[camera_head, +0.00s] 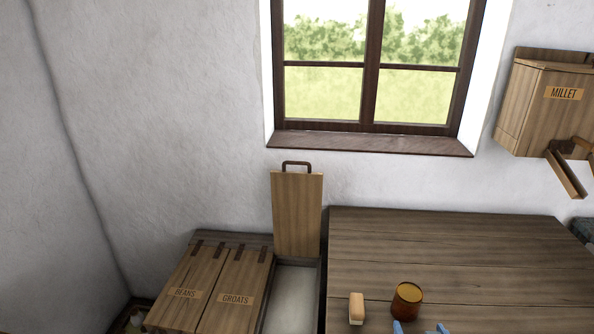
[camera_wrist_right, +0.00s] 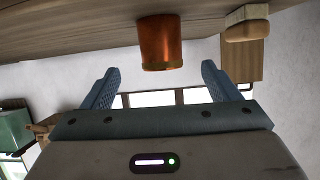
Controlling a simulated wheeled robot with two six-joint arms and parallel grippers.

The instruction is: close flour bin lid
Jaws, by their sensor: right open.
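The flour bin lid (camera_head: 298,213) stands upright, open, with a dark handle at its top edge. It leans near the wall below the window. The open bin (camera_head: 291,299) beneath it holds pale contents; its lower part is cut off by the frame. My right gripper (camera_head: 421,328) shows only its blue fingertips at the bottom edge, right of the bin and over the table. In the right wrist view the gripper (camera_wrist_right: 160,85) is open, its blue fingers apart with nothing between them. My left gripper is not in view.
Closed lids marked BEANS (camera_head: 185,291) and GROATS (camera_head: 236,298) lie left of the open bin. A wooden table (camera_head: 450,245) stands right of it, bearing an orange-brown cup (camera_head: 407,300) and a small tan block (camera_head: 356,308). A MILLET box (camera_head: 545,105) hangs at right.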

